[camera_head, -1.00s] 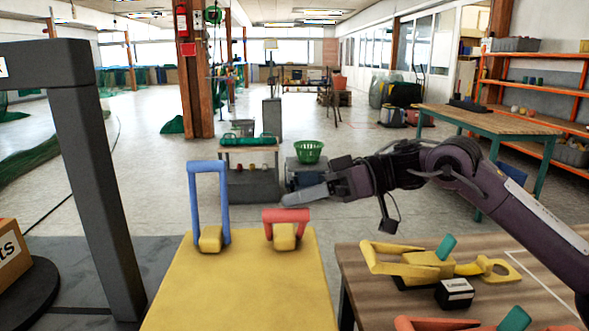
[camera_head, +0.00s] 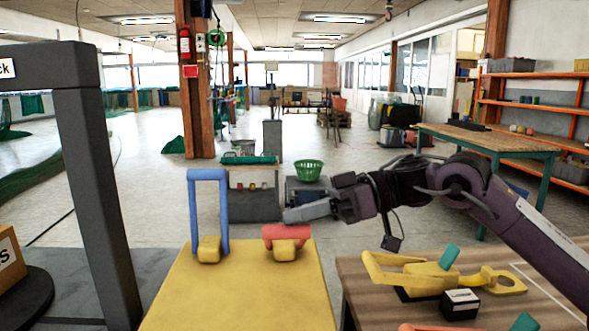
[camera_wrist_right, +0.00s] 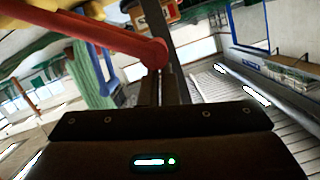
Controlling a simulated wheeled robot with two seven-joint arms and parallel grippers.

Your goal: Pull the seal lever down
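Two U-shaped levers stand on a yellow box (camera_head: 245,295). The blue lever (camera_head: 194,210) stands upright at the left. The red lever (camera_head: 284,231) at the right looks short, its crossbar just above its yellow block (camera_head: 286,250); I cannot tell which way it leans. I see no label naming the seal lever. My right gripper (camera_head: 300,213) is just above and behind the red crossbar; touch is unclear. In the right wrist view its fingers (camera_wrist_right: 160,88) look shut together, close to the end of a red bar (camera_wrist_right: 110,33). My left gripper is not in view.
A wooden table (camera_head: 365,285) at the right holds a yellow clamp-like device (camera_head: 425,275) and a small black box (camera_head: 460,303). A dark frame post (camera_head: 95,190) rises at the left. A green basket (camera_head: 308,170) stands farther back.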

